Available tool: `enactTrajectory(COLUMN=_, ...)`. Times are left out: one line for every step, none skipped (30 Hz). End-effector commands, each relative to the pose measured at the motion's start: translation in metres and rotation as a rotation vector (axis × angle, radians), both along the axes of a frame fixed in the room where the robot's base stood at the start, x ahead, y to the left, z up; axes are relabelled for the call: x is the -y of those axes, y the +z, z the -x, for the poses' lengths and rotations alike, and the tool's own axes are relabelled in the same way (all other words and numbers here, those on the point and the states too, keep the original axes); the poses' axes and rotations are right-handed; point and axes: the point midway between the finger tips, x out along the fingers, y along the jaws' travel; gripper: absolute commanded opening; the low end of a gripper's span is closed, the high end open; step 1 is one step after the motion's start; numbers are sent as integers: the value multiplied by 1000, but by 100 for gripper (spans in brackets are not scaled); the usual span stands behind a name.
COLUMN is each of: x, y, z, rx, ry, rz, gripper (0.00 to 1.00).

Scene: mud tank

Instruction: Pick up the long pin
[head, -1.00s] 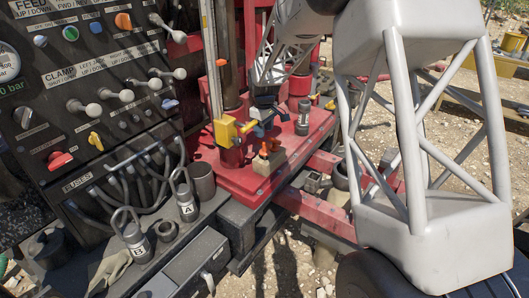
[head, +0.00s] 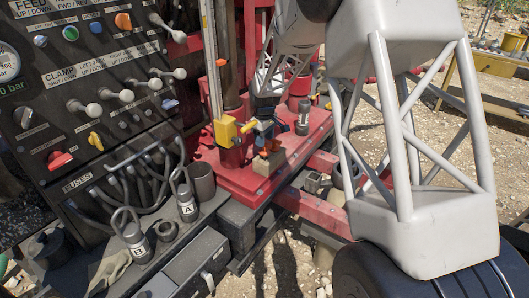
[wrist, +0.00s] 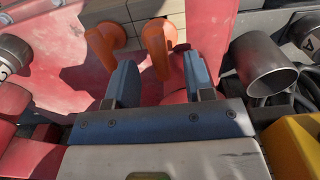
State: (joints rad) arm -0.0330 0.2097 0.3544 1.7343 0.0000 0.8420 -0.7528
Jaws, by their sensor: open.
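Two orange pins stand in a pale wooden block (head: 267,165) on the red deck. In the wrist view they are a left orange pin (wrist: 102,46) and a right orange pin (wrist: 156,46), with the block (wrist: 130,12) behind them. I cannot tell which is the long pin. My gripper (wrist: 160,72) is open and empty, its two blue fingers pointing toward the pins. The right pin lies ahead of the gap between the fingers, and the left one ahead of the left finger. In the head view my gripper (head: 262,132) hangs just above the block and partly hides the pins.
A yellow box (head: 225,131) stands close left of my gripper. An open grey cup (wrist: 263,66) shows at right in the wrist view. Canister A (head: 186,202) and canister B (head: 135,240) stand on the ledge. A dark canister (head: 303,117) stands right of the block.

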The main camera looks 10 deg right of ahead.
Motion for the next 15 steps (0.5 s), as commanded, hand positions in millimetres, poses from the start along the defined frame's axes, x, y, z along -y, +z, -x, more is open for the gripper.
enactTrajectory(x=0, y=-7, z=1, rx=-3, ry=0, rz=0, gripper=48)
enactTrajectory(x=1, y=-11, z=1, rx=-4, ry=0, rz=1, gripper=48)
enactTrajectory(x=1, y=-16, z=1, rx=-4, ry=0, rz=0, gripper=48)
enactTrajectory(x=1, y=-19, z=2, rx=-4, ry=0, rz=1, gripper=48)
enactTrajectory(x=1, y=-23, z=1, rx=-3, ry=0, rz=0, gripper=48)
enactTrajectory(x=1, y=-26, z=1, rx=-3, ry=0, rz=0, gripper=48)
enactTrajectory(x=1, y=-29, z=1, rx=-3, ry=0, rz=0, gripper=48)
enactTrajectory(x=1, y=-31, z=1, rx=-3, ry=0, rz=0, gripper=48)
enactTrajectory(x=1, y=-34, z=2, rx=-3, ry=0, rz=0, gripper=48)
enactTrajectory(x=1, y=-35, z=1, rx=-3, ry=0, rz=0, gripper=48)
enactTrajectory(x=1, y=-36, z=1, rx=-1, ry=0, rz=0, gripper=48)
enactTrajectory(x=1, y=-37, z=1, rx=-1, ry=0, rz=0, gripper=48)
enactTrajectory(x=1, y=-38, z=1, rx=-1, ry=0, rz=0, gripper=48)
enactTrajectory(x=1, y=-38, z=1, rx=-1, ry=0, rz=0, gripper=48)
enactTrajectory(x=1, y=-38, z=1, rx=-1, ry=0, rz=0, gripper=48)
